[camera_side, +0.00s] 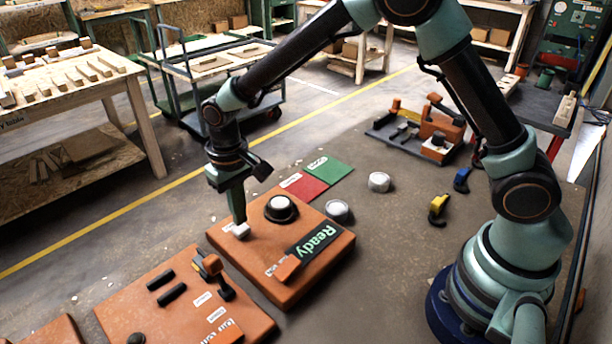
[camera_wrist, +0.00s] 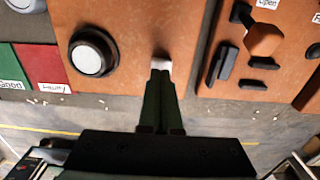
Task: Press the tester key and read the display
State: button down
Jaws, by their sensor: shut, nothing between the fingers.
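The tester is an orange box (camera_side: 318,273) with a dark display (camera_side: 298,252) that reads "Ready" in green letters. A small white key (camera_side: 241,231) sits near its left corner; the key also shows in the wrist view (camera_wrist: 163,66). My gripper (camera_side: 239,221) is shut and empty, pointing down with its tips at the key. In the wrist view the fingertips (camera_wrist: 160,74) partly cover the key; I cannot tell whether it is pressed down. A white round piece (camera_side: 281,203) sits in a black ring on the tester and shows in the wrist view (camera_wrist: 88,58).
A red pad (camera_side: 303,187) and a green pad (camera_side: 329,172), labelled "Good", lie behind the tester. Loose white round pieces (camera_side: 379,182) (camera_side: 337,210) are to its right. Another orange panel (camera_side: 130,302) with black parts is at front left. A dark tray (camera_side: 385,139) stands behind.

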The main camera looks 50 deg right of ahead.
aim_at(243, 228)
jog(key=shift+f, duration=0.65)
jog(key=shift+s+f, duration=0.1)
jog(key=shift+f, duration=1)
notch_tip(243, 228, up, 15)
jog(key=shift+w, duration=0.3)
jog(key=shift+a, duration=0.1)
